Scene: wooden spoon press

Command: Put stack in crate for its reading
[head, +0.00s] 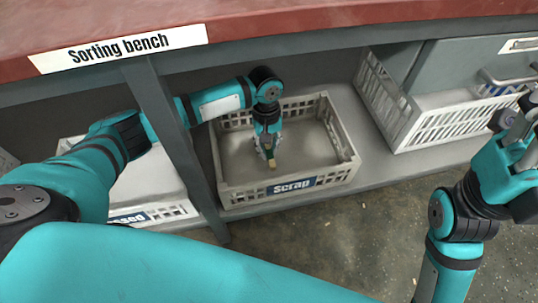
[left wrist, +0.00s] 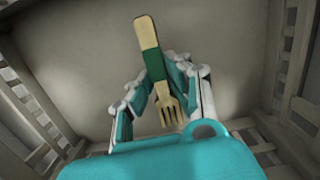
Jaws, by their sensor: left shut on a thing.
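A stack of wooden forks (left wrist: 149,35) with a green band round its middle is held in my left gripper (left wrist: 160,82); how many forks it has I cannot tell. The gripper is shut on it at the band, with the tines towards the wrist in the left wrist view. In the head view my left gripper (head: 267,148) reaches down inside the grey crate labelled "Scrap" (head: 335,180), and the stack's end (head: 271,164) shows just below its fingers. Whether the stack touches the crate floor is unclear. My right gripper (head: 520,132) is at the right edge, partly cut off.
The sorting bench (head: 300,15) overhangs the crates, with a bench leg (head: 170,130) left of the Scrap crate. Another crate (head: 185,211), its label partly hidden, stands left. A third crate (head: 440,130) stands right. The Scrap crate's floor looks otherwise bare.

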